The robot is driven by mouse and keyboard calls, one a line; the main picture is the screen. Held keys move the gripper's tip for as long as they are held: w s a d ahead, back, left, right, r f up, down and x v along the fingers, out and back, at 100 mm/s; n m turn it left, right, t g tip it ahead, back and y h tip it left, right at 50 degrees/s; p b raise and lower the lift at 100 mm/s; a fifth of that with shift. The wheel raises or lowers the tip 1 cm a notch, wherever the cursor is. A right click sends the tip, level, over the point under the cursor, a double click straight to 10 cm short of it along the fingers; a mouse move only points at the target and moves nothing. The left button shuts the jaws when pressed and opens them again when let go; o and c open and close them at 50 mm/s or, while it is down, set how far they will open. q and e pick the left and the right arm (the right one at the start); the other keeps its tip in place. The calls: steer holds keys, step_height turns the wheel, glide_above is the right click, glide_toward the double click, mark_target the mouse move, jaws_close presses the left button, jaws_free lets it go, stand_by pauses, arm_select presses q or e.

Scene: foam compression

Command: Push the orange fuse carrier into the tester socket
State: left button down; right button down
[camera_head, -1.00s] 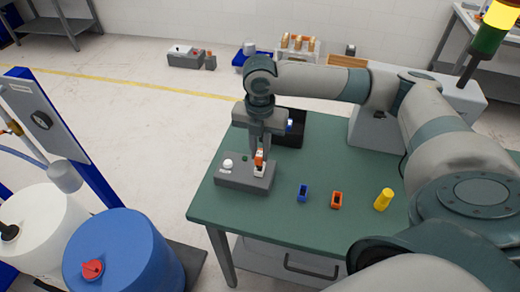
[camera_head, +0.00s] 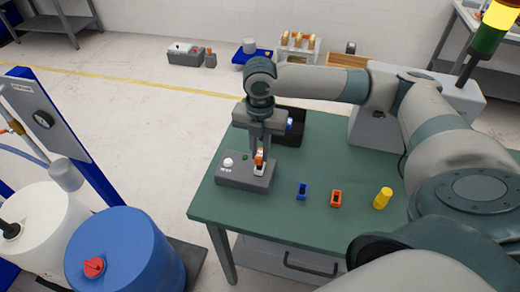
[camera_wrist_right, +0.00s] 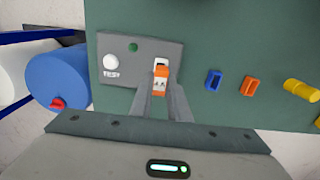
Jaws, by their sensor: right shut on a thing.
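The orange fuse carrier (camera_head: 259,157) is upright between the fingers of my right gripper (camera_head: 259,150), which is shut on it. The grey tester (camera_head: 232,180) sits under it on the left part of the table, with a white knob and a small green spot. In the right wrist view the carrier (camera_wrist_right: 161,78) is between the fingertips, over the white socket (camera_wrist_right: 160,62) of the tester (camera_wrist_right: 135,50). I cannot tell how deep the carrier sits in the socket. My left gripper is not in view.
A black tray (camera_head: 292,128) lies behind the gripper. A blue drum (camera_head: 125,255) stands on the floor at left.

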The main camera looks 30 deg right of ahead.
mark_target(260, 154)
steer(key=shift+f+b, duration=0.35)
steer(key=shift+f, duration=0.85)
stand_by(0.6)
steer(key=c, duration=1.6)
jaws_free()
steer(key=shift+r, duration=0.15)
steer(key=shift+r+p, duration=2.85)
steer(key=shift+p, duration=0.9)
steer(key=shift+r, duration=0.5)
step_height(260, 154, up, 16)
steer(key=b, duration=0.5)
steer(key=shift+r, duration=0.2)
steer(key=shift+s+f, duration=0.1)
steer(key=shift+s, duration=0.05)
